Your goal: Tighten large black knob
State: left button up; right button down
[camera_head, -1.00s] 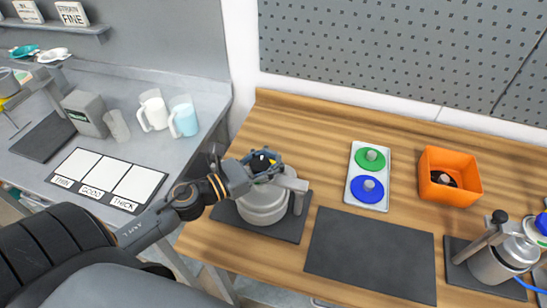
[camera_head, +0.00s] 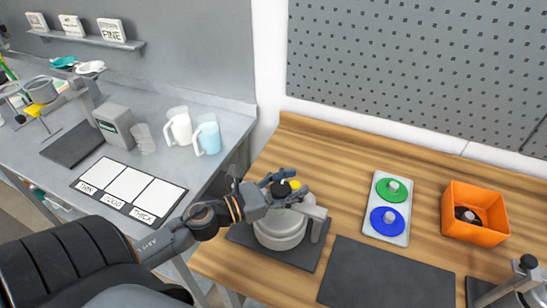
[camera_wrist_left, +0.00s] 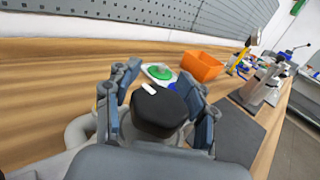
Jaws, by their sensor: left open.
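The large black knob (camera_wrist_left: 158,114), with a white mark on top, stands between the spread fingers of my left gripper (camera_wrist_left: 160,98) in the left wrist view. In the head view my left gripper (camera_head: 282,184) is over the clamp arm of the grey drum (camera_head: 280,229), and its fingers largely hide the knob. The gripper is open around the knob; I cannot tell whether a finger touches it. The drum stands on a dark mat (camera_head: 243,235). My right gripper is not in view.
A tray (camera_head: 400,238) with green and blue discs and an orange bin (camera_head: 484,238) stand to the right. An empty dark mat (camera_head: 385,277) lies in front. Another drum device (camera_head: 518,283) is at the right edge. A grey bench (camera_head: 62,195) with mugs is at left.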

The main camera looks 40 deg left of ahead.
aim_at(271, 193)
pick_arm(q)
jog(key=v, duration=1.1)
jog(key=shift+s, duration=0.2)
jog(key=shift+o, duration=0.3)
